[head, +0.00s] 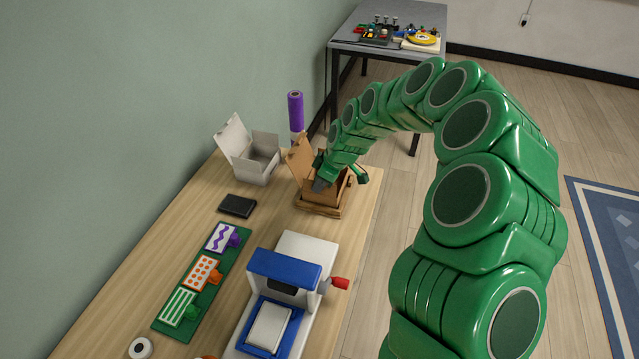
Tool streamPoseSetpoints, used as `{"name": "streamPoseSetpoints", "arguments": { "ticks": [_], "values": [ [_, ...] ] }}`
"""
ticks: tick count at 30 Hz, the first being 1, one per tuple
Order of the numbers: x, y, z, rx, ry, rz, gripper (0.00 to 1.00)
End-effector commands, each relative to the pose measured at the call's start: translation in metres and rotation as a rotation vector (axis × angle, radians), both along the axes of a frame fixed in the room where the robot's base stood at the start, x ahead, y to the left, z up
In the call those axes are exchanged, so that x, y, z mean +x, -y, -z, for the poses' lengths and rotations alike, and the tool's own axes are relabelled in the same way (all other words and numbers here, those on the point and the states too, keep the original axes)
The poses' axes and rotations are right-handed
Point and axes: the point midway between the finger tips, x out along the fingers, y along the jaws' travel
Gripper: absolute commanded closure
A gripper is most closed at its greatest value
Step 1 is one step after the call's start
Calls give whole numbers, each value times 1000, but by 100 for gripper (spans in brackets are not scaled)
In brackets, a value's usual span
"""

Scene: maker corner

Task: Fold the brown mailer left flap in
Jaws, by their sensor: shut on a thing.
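The brown mailer (313,206) stands on the wooden table near its right edge. Its lid (300,152) stands up at the back left. My gripper (319,184) is at the open top of the mailer, pointing down to the left, shut on part of it. My arm and fingers cover much of the mailer's inside, so I cannot tell which flap is between the jaws. The left flap cannot be made out clearly.
An open white box (262,165) stands left of the mailer, with a purple roll (295,112) behind. A black pad (237,205), a green board (219,275) of patterned cards and a blue-white press (287,265) are nearer. A grey table (372,46) stands beyond.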

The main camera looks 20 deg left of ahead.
Motion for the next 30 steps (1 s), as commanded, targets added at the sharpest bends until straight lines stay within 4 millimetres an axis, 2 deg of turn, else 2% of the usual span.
{"name": "streamPoseSetpoints", "arguments": {
  "ticks": [14,30],
  "values": [
    [5,-1,-1,0,-62,0,100],
    [15,1,4,-5,-301,1,100]
  ]
}}
